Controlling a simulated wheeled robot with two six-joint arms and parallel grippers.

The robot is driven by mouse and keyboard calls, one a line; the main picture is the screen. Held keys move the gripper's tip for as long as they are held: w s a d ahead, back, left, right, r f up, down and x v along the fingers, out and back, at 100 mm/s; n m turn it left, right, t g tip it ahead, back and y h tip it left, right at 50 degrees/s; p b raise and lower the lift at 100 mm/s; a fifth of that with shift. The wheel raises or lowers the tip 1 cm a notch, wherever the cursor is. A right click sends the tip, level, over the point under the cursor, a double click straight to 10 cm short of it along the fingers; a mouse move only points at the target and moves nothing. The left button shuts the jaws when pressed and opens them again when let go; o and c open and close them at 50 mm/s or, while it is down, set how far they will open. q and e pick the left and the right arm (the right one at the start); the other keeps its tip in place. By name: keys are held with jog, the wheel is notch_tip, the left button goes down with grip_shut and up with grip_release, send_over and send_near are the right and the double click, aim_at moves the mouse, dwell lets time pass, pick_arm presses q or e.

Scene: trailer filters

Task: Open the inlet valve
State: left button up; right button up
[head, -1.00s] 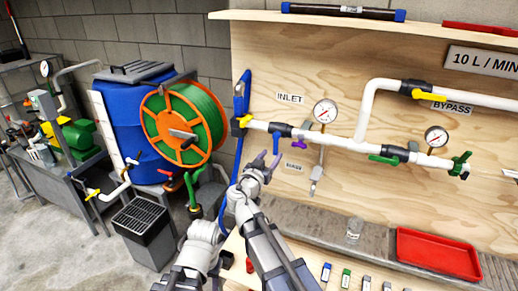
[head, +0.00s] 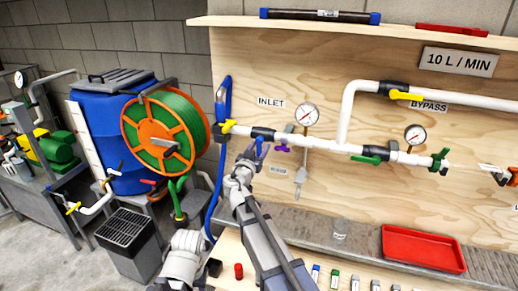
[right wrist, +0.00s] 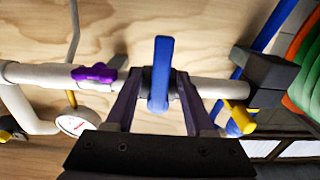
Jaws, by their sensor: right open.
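The inlet valve is a dark body on the white pipe under the INLET label (head: 270,102). Its blue lever (right wrist: 161,72) stands across the pipe in the right wrist view. In the head view the lever (head: 260,146) hangs below the pipe, partly hidden by my gripper. My right gripper (right wrist: 158,82) is open, with one finger on each side of the blue lever and small gaps visible. In the head view this gripper (head: 250,158) is just below the pipe.
A purple handle (head: 282,149) and gauge (head: 307,115) are right of the valve. A yellow handle (head: 228,127) and blue hose (head: 217,180) are to its left. A red tray (head: 422,249) and glass jar (head: 341,228) are lower right.

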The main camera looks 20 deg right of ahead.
jog(key=shift+c, duration=0.4)
grip_shut()
dwell(1.0)
